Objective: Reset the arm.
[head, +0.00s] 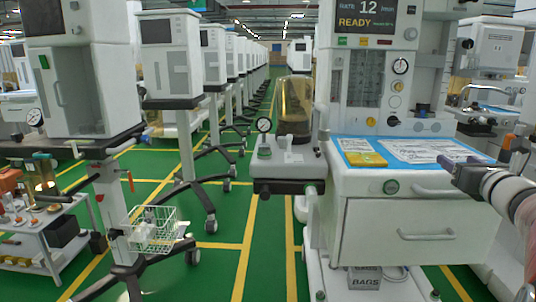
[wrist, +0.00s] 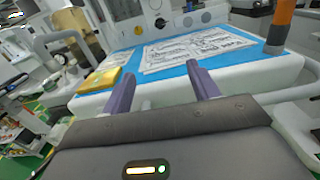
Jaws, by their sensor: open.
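My gripper (wrist: 163,90) shows in the wrist view with its two purple-grey fingers wide apart and nothing between them. It is in front of the anaesthesia cart's worktop, near the front edge. In the head view my arm reaches in from the right edge, and the gripper end (head: 462,172) is beside the right side of the worktop (head: 440,170). The worktop has a blue mat (wrist: 190,72) with printed sheets (wrist: 195,48). A yellow packet (head: 364,159) lies on its left part and also shows in the wrist view (wrist: 98,81).
The cart's drawer (head: 427,220) is shut below the worktop. A bellows unit (head: 294,105) and a gauge (head: 264,125) stand to its left. Green floor (head: 225,265) is clear between the carts.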

